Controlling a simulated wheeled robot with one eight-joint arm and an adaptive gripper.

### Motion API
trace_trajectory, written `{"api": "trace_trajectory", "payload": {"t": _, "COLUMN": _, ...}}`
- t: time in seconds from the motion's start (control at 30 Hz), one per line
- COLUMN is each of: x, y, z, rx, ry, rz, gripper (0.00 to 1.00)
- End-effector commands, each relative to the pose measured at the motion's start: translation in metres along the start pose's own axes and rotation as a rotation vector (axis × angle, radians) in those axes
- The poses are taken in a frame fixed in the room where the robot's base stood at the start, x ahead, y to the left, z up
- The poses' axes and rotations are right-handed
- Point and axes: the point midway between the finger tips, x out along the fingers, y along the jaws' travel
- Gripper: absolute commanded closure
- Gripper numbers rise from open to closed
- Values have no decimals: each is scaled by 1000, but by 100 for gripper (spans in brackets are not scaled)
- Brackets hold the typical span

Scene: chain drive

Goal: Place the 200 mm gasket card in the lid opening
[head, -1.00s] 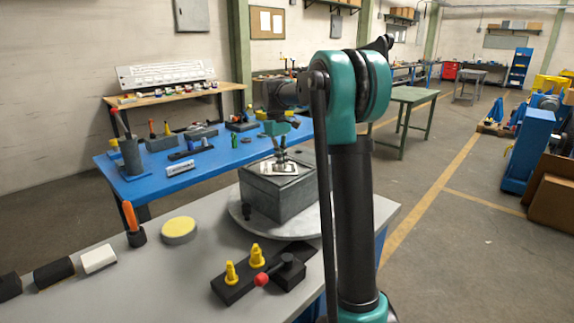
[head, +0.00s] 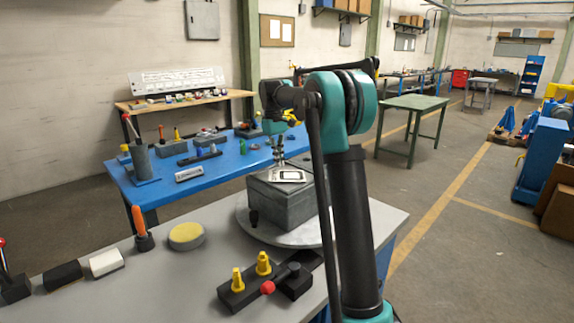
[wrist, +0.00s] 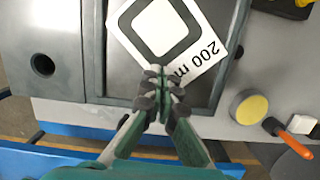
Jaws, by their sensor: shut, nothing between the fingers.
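The 200 mm gasket card (wrist: 187,40) is white with a black rounded ring and the print "200 m". It lies turned at an angle within the dark frame of the lid opening (wrist: 219,85) in the wrist view. Whether it lies flat inside or on an edge I cannot tell. In the head view the card (head: 290,176) is on top of the grey box (head: 284,204). My gripper (wrist: 163,76) is shut and empty, its fingertips over the card's near edge and hiding part of the print. In the head view my gripper (head: 279,160) is above the box, beside the card.
The box stands on a round plate (head: 300,235) on the grey bench. A black fixture with yellow pegs and a red-knobbed lever (head: 266,285) is in front. A yellow round pad (head: 186,236) and an orange-handled tool (head: 142,228) stand left. A blue table (head: 200,165) is behind.

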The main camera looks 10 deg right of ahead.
Motion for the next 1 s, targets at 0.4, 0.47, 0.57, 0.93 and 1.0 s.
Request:
{"api": "trace_trajectory", "payload": {"t": 0.4, "x": -9, "y": 0, "z": -54, "rx": 0, "ry": 0, "rz": 0, "gripper": 100}}
{"api": "trace_trajectory", "payload": {"t": 0.47, "x": -10, "y": 0, "z": -56, "rx": 0, "ry": 0, "rz": 0, "gripper": 100}}
{"api": "trace_trajectory", "payload": {"t": 0.57, "x": -10, "y": 0, "z": -58, "rx": 0, "ry": 0, "rz": 0, "gripper": 100}}
{"api": "trace_trajectory", "payload": {"t": 0.93, "x": -10, "y": 0, "z": -58, "rx": 0, "ry": 0, "rz": 0, "gripper": 100}}
{"api": "trace_trajectory", "payload": {"t": 1.0, "x": -10, "y": 0, "z": -58, "rx": 0, "ry": 0, "rz": 0, "gripper": 100}}
